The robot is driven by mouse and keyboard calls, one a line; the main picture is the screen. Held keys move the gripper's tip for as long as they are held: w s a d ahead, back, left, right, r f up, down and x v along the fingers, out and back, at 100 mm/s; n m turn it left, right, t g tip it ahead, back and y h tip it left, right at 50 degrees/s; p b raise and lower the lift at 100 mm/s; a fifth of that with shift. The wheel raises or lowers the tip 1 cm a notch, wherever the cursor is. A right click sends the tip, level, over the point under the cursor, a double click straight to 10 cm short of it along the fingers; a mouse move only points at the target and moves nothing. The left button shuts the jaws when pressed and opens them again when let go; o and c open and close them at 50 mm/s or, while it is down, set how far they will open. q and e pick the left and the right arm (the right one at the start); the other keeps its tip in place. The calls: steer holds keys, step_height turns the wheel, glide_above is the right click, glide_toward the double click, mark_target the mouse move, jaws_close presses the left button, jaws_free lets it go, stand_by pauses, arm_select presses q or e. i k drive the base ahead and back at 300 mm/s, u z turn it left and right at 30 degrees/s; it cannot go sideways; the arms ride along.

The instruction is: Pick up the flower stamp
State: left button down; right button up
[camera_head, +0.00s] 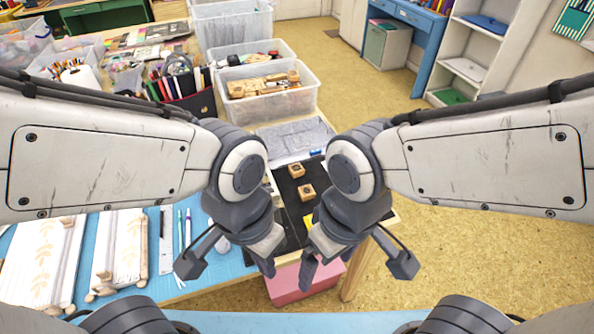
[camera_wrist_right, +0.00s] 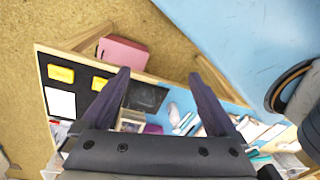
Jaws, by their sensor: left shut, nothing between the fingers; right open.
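Two small wooden block stamps sit on the black mat (camera_head: 287,200) in the head view: a farther stamp (camera_head: 297,170) and a nearer stamp (camera_head: 307,192). Each has a dark mark on top, too small to tell which is the flower. My right gripper (camera_head: 312,272) hangs in front of them, nearer to me, open and empty. The right wrist view shows its spread fingers (camera_wrist_right: 158,78) with nothing between them. My left gripper (camera_head: 268,268) is shut and empty, just left of the right one. My arms hide parts of the mat.
Yellow pads (camera_wrist_right: 60,73) and a white sheet (camera_wrist_right: 61,103) lie on the mat in the right wrist view. A pink box (camera_head: 300,287) stands below the table edge. A clear bin (camera_head: 268,105) of wooden pieces is behind. Pens (camera_head: 184,228) and wooden boards (camera_head: 120,248) lie left.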

mark_target(296, 171)
steer(key=z, duration=0.55)
steer(key=k, duration=1.3)
steer(key=z, duration=0.8)
steer(key=i, duration=1.65)
steer(key=u, duration=1.2)
steer(key=i, duration=0.8)
steer(key=u, duration=0.8)
